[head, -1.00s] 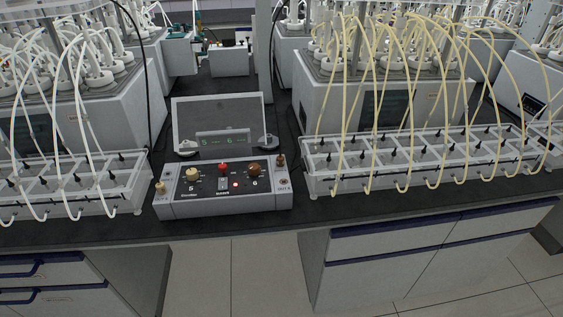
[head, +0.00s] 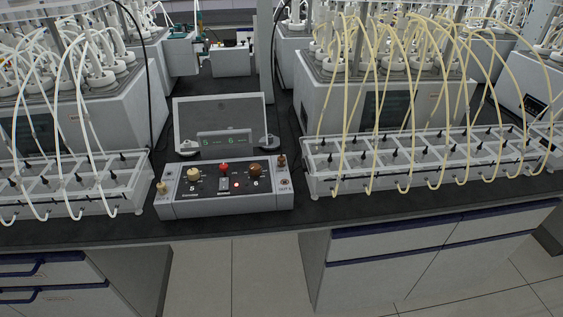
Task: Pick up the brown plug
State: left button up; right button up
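A small brown plug (head: 282,160) stands upright at the back right corner of the grey control box (head: 225,206) on the dark bench. A cream plug (head: 161,187) stands at the box's left end. The box's top panel carries a cream knob (head: 193,175), a red knob (head: 224,168) and a larger brown knob (head: 255,169), with a small lit red light. Neither of my grippers shows in the head view.
A tilted display unit (head: 221,118) stands behind the box. Clear trays with tubes flank it, one on the left (head: 75,188) and one close on the right (head: 420,165). The dark bench top (head: 235,226) has a narrow free strip in front of the box.

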aim_at(280, 160)
jog(key=u, duration=0.4)
jog(key=k, duration=0.55)
jog(key=u, duration=1.2)
jog(key=i, duration=0.95)
jog(key=z, duration=0.7)
jog(key=i, duration=0.7)
jog(key=z, duration=0.8)
